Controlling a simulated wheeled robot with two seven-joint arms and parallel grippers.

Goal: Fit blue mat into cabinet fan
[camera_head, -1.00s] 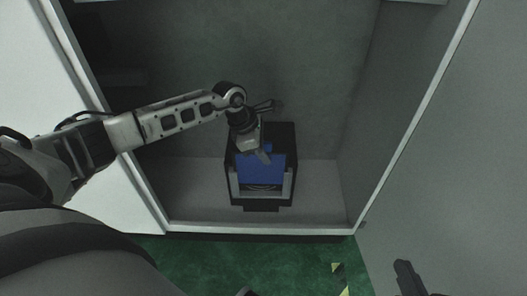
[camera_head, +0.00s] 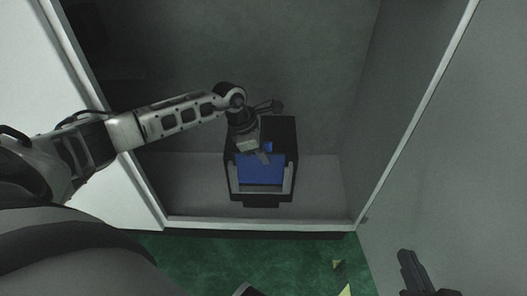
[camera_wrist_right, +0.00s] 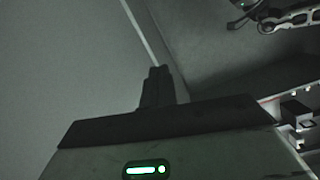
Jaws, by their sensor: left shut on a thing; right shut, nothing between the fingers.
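The blue mat (camera_head: 260,172) lies over the black fan housing (camera_head: 281,133) inside the cabinet, between light side rails near the housing's front. My left gripper (camera_head: 264,157) reaches in from the left and is shut on the mat's back edge. The gripper hides part of that edge, and I cannot tell whether the mat is fully seated. My right gripper (camera_head: 408,268) is shut and empty, outside the cabinet at the lower right. It also shows in the right wrist view (camera_wrist_right: 158,75), pointing away from the camera.
The cabinet's front sill (camera_head: 262,224) runs between the housing and the green floor (camera_head: 225,262). The cabinet's side walls stand left and right of the housing. The cabinet floor beside the housing (camera_head: 320,185) is clear. Yellow-black marking (camera_head: 338,266) lies on the floor.

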